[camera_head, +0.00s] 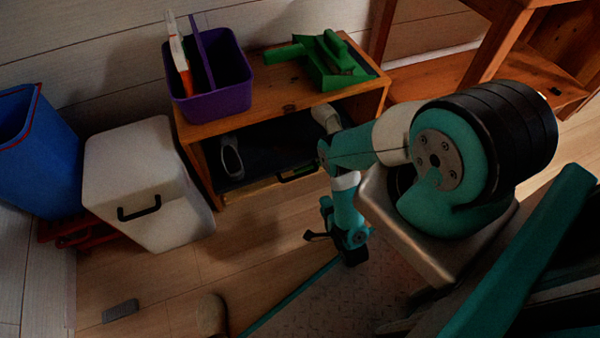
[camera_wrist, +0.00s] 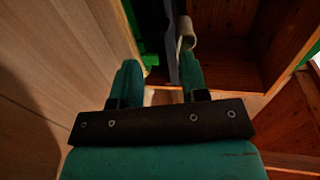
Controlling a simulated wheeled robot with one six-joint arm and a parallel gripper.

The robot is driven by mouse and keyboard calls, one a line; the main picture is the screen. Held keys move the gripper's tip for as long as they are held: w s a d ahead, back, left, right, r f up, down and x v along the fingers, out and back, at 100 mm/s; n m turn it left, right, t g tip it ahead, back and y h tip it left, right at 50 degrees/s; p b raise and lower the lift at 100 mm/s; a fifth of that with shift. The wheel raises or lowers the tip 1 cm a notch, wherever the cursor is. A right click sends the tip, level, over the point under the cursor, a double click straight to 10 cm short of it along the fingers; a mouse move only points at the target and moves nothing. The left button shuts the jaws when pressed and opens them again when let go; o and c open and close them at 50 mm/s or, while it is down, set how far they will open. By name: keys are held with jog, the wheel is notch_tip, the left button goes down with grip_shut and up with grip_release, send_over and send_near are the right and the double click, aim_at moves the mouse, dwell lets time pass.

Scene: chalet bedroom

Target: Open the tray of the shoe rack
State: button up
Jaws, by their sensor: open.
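The shoe rack (camera_head: 185,127) is a low wooden cabinet against the back wall in the head view. Its dark tray (camera_head: 275,142) sits in the open front, low down, with a dark handle (camera_head: 298,174) on its wooden front. One grey shoe (camera_head: 231,160) stands at the tray's left, and a pale shoe (camera_head: 326,118) at its right, partly hidden by my arm. My gripper (camera_head: 328,222) is in front of the rack's right part, apart from the handle. In the wrist view its two teal fingers (camera_wrist: 159,82) are spread with nothing held between them.
A purple caddy (camera_head: 210,86) and a green dustpan (camera_head: 333,65) stand on the rack. A white bin (camera_head: 135,175) and a blue bin (camera_head: 38,150) stand to the left. Wooden furniture (camera_head: 500,65) is at right. A grey object (camera_head: 120,310) lies on the floor.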

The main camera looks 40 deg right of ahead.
aim_at(306, 172)
jog(key=b+x, duration=0.6)
jog(key=x, duration=1.1)
jog(key=shift+d+f+b, duration=0.1)
jog(key=shift+b, duration=0.2)
jog(key=shift+s, duration=0.1)
grip_shut()
